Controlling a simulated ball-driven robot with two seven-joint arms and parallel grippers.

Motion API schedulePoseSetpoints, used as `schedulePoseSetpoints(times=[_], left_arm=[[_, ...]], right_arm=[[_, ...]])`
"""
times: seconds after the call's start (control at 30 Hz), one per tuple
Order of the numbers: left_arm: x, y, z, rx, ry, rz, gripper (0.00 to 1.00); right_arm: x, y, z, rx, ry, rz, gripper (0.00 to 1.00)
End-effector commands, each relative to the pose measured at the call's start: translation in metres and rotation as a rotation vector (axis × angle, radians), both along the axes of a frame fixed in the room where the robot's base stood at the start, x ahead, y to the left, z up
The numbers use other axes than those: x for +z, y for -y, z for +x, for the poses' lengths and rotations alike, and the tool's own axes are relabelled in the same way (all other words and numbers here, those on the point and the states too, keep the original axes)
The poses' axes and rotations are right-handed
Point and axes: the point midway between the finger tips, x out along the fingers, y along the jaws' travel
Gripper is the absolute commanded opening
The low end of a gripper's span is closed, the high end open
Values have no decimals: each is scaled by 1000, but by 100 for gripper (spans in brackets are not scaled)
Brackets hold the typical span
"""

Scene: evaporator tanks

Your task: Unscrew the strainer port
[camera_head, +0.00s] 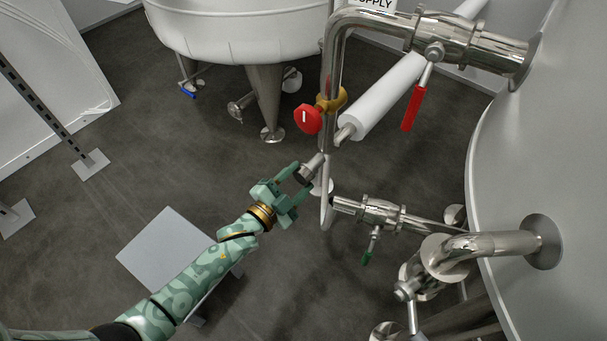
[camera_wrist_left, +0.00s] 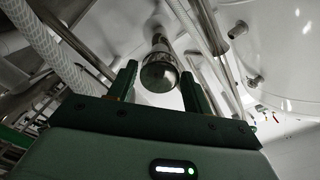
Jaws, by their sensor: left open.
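The strainer port (camera_head: 311,167) is a short metal fitting with a rounded cap, angled down and left off the vertical steel pipe (camera_head: 328,190). In the left wrist view the port's round cap (camera_wrist_left: 158,75) faces me between the two fingers. My left gripper (camera_head: 299,177) is green and comes in from the lower left. Its fingers are open, one on each side of the cap. In the left wrist view a gap shows between the cap and the fingers (camera_wrist_left: 159,80); I cannot tell whether either touches. My right gripper is not in view.
A red-knobbed valve (camera_head: 308,118) sits above the port. A red-handled valve (camera_head: 413,107) and a green-handled valve (camera_head: 370,245) are to the right, by the large tank (camera_head: 560,150). A white tank (camera_head: 235,35) stands behind. Open floor lies left, with a grey plate (camera_head: 165,245).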

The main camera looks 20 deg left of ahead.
Motion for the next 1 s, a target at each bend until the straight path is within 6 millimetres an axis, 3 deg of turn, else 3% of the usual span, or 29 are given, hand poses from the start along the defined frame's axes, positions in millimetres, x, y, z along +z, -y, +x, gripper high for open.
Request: schedulePoseSetpoints(times=[0.5, 0.6, 0.77, 0.93, 1.0], left_arm=[[-5, 0, -1, -1, 295, 826, 50], [-3, 0, -1, -1, 331, 920, 50], [0, 0, 0, 1, 337, 930, 50], [0, 0, 0, 0, 336, 927, 8], [0, 0, 0, 1, 336, 924, 8]], right_arm=[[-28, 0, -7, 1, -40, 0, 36], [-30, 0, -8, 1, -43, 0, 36], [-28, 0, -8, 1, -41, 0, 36], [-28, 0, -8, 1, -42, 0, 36], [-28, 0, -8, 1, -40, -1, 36]])
